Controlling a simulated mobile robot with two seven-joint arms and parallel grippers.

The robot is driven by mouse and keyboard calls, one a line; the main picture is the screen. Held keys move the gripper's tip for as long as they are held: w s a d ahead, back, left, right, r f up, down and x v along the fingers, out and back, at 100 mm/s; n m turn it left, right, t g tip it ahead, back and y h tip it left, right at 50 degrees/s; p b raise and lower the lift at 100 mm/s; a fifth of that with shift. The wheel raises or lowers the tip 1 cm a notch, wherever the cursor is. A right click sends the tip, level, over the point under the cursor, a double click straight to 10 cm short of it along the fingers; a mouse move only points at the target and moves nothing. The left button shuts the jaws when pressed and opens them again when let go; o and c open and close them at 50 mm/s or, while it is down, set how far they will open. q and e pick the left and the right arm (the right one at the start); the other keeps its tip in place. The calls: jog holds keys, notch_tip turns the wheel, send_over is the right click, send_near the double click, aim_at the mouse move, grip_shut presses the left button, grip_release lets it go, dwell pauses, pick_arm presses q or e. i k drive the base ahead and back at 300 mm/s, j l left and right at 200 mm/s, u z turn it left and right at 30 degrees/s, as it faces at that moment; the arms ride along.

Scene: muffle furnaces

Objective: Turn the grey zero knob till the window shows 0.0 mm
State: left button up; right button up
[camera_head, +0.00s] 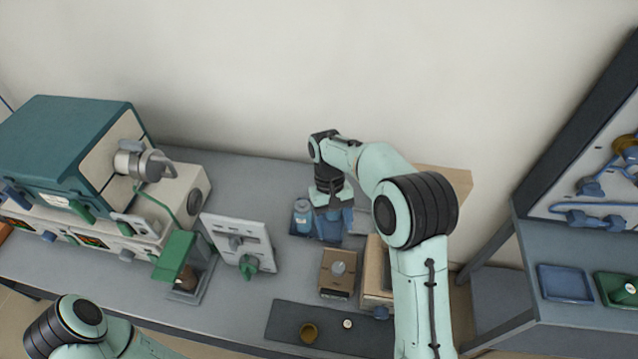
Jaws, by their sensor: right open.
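A small brown box (343,283) stands on the bench right of centre, with a round grey knob (338,268) on its top. My right gripper (331,211) points down behind the box, over blue containers (330,229), apart from the knob. It is open; its fingertips are partly hard to make out, and I cannot tell whether it touches a container. Of my left arm only links show at the lower left; its gripper is out of view.
A white panel (240,232) with a grey lever and green knob stands left of the box. A wooden-sided box (377,275) stands close on its right, beside my right arm. A dark mat (285,320) lies in front. Teal furnaces (65,140) fill the left.

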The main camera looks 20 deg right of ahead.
aim_at(380, 312)
jog(key=k, duration=1)
